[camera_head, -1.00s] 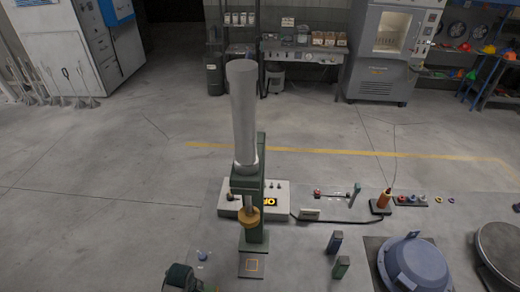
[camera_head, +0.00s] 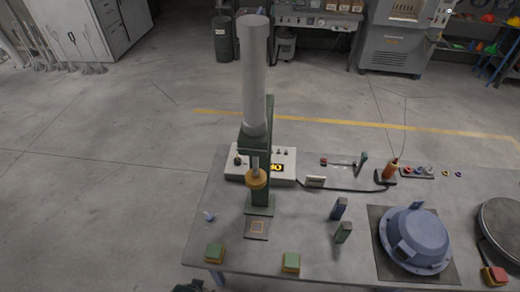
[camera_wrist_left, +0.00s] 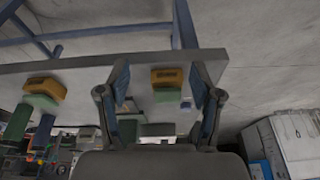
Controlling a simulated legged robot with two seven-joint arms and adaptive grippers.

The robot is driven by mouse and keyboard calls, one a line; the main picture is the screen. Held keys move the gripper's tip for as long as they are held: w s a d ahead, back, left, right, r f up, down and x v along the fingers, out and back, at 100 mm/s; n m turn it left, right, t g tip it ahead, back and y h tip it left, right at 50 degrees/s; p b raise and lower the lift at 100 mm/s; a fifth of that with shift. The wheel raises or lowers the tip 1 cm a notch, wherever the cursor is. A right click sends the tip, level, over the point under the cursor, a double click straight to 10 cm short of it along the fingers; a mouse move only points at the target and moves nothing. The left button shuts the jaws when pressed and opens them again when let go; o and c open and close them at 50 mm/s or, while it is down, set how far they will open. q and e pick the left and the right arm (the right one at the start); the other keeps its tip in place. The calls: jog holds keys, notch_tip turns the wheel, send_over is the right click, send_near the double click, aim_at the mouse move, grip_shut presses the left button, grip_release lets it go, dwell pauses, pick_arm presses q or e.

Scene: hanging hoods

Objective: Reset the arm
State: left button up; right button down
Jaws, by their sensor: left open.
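My left gripper (camera_wrist_left: 162,82) shows in the left wrist view with its two fingers spread wide and nothing held between them. That view looks inverted, with the workbench edge and small yellow-and-green blocks beyond the fingers. In the head view only a dark piece, seemingly of my left arm (camera_head: 190,287), shows at the bottom edge, short of the workbench (camera_head: 320,255). It touches nothing there that I can see. My right gripper is in neither view.
A green press with a tall grey cylinder (camera_head: 255,75) stands on the bench. Green-topped blocks (camera_head: 215,252) (camera_head: 291,262) sit along its front edge. A blue domed hood (camera_head: 415,240) lies at the right, with a round grey part (camera_head: 508,230) beyond. Floor left of the bench is clear.

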pick_arm(q)
jog(key=s+f+g+b, duration=0.1)
jog(key=s+f+b, duration=0.1)
jog(key=f, duration=1.3)
jog(key=s+f+b, duration=0.2)
jog(key=f+b, duration=0.1)
jog(key=f, duration=1.1)
jog(key=s+a+f+g+b, duration=0.1)
jog(key=s+a+f+b, duration=0.2)
jog(key=s+f, duration=1.3)
notch_tip(320, 180, down, 2)
jog(key=shift+f, duration=0.25)
jog(key=shift+s+a, duration=0.1)
